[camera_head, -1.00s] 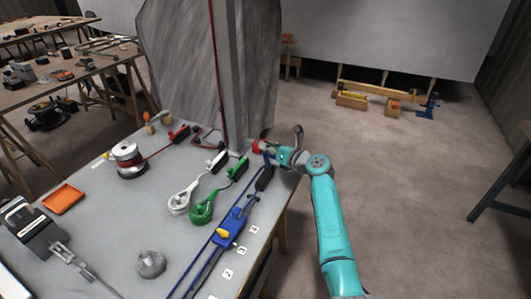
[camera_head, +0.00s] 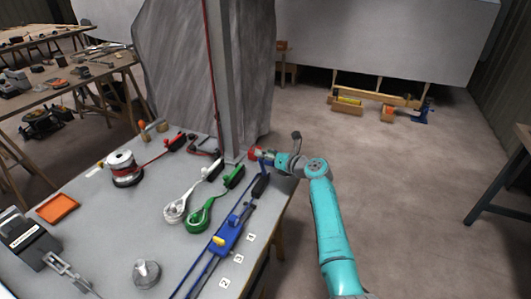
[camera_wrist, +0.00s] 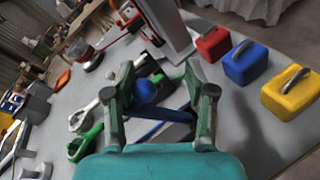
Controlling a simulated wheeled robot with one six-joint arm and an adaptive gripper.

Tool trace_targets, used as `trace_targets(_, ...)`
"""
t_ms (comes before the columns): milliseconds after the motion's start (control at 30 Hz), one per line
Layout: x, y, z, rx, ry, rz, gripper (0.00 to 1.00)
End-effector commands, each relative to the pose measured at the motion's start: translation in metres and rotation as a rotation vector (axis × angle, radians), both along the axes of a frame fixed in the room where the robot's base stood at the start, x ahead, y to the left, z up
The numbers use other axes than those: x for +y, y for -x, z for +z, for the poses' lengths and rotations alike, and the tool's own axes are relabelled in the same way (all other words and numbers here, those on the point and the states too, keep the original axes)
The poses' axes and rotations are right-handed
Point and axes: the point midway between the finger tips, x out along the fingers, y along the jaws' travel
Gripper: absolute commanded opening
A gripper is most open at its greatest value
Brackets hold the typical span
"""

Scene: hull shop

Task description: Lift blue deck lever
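The blue deck lever shows as a round blue knob (camera_wrist: 146,91) between my fingers in the wrist view, nearer the left finger. In the head view its dark base (camera_head: 261,186) sits at the upper end of the blue rails, on the bench's right edge. My gripper (camera_wrist: 158,76) is open, with a clear gap between its fingers. It also shows in the head view (camera_head: 267,155), level with the lever's top. I cannot tell whether a finger touches the knob. The lever's lower part is partly hidden.
Green (camera_head: 234,177), white (camera_head: 212,171) and red (camera_head: 174,143) levers stand left of the blue one. A grey post (camera_head: 228,90) rises behind them. Red (camera_wrist: 213,44), blue (camera_wrist: 245,62) and yellow (camera_wrist: 291,94) handled blocks stand right of my gripper. Floor right of the bench is open.

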Motion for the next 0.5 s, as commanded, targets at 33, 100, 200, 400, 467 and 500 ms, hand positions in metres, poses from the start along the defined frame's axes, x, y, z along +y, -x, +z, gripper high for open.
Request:
trace_targets(33,-0.0009,0.0004,-0.003,0.003,0.003,-0.001,0.48)
trace_targets(100,-0.0003,0.0002,-0.002,0.002,0.002,-0.001,0.48)
trace_targets(200,0.0003,0.0001,-0.0008,0.001,0.001,0.0,0.48)
trace_targets(400,0.0014,0.0,0.0012,-0.002,-0.001,0.001,0.48)
trace_targets(467,0.0015,-0.0001,0.0018,-0.002,-0.001,0.001,0.48)
trace_targets(500,0.0017,-0.0001,0.002,-0.003,-0.001,0.002,0.48)
